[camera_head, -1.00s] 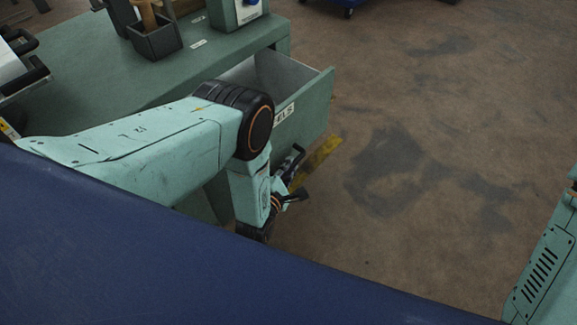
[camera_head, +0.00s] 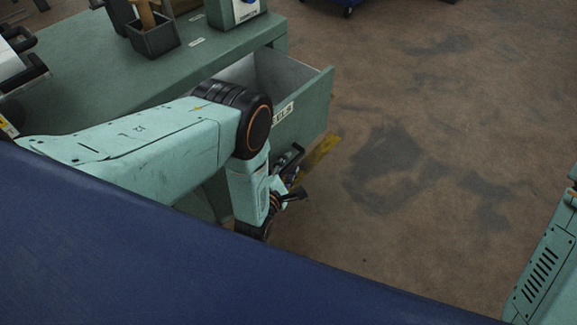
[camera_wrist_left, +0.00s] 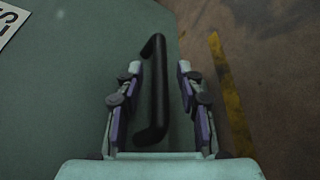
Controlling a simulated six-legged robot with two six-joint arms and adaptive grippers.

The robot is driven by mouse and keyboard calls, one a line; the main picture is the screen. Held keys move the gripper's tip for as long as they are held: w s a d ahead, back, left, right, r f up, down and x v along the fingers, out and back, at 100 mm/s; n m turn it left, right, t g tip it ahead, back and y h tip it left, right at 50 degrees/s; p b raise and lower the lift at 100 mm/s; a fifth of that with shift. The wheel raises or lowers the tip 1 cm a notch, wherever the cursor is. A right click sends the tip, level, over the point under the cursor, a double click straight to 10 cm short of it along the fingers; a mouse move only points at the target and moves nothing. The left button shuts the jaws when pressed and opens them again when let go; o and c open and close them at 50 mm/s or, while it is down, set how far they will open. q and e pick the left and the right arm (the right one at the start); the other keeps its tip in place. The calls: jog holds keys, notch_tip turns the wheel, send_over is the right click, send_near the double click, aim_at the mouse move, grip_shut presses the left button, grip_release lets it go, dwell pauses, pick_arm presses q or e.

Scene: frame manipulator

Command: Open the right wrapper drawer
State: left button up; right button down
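The drawer (camera_head: 312,104) stands pulled out from the green workbench, with its grey inside showing. A white label, partly hidden by my left arm, is on its front. My left gripper (camera_head: 293,178) is low beside the drawer front in the head view. In the left wrist view, the black bar handle (camera_wrist_left: 155,90) lies between the two fingers of my left gripper (camera_wrist_left: 158,85). The fingers are apart, with a visible gap on each side of the handle. The head view does not show the handle clearly. My right gripper is out of view.
The workbench top (camera_head: 95,85) carries a dark open box (camera_head: 153,42) and a green device (camera_head: 233,12). A yellow floor stripe (camera_head: 320,155) runs beside the drawer. Brown floor to the right is clear.

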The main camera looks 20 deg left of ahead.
pick_arm(q)
jog(key=v, duration=1.2)
dwell(0.5)
